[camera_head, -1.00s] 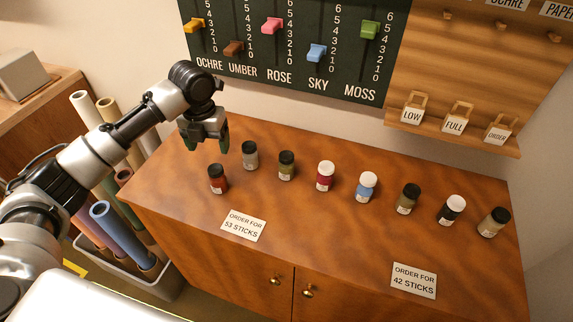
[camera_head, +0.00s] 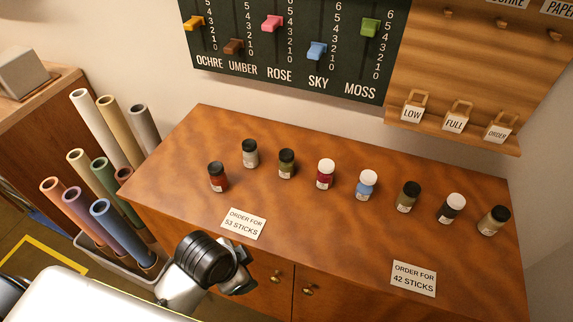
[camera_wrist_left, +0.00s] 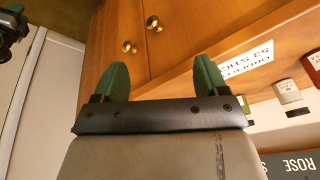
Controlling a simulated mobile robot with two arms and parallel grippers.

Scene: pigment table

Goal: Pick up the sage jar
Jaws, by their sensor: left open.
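Several small jars stand upright in a row on the wooden cabinet. The pale grey-green jar with a black lid (camera_head: 250,155), second from left, best fits sage; its label is unreadable. It also shows in the left wrist view (camera_wrist_left: 288,92). The olive-green jar with a black lid (camera_head: 286,167) stands just right of it. My left gripper (camera_wrist_left: 162,78) is open, with nothing between its green fingers. In the head view it is low in front of the cabinet, well apart from the jars, its fingertips hidden.
A dark red jar (camera_head: 218,181) stands close, front-left of the grey-green one. A "53 sticks" card (camera_head: 243,223) lies near the front edge, a "42 sticks" card (camera_head: 414,279) farther right. Cabinet doors with knobs (camera_wrist_left: 127,47) are beyond my fingers. Rolled tubes (camera_head: 120,232) stand left.

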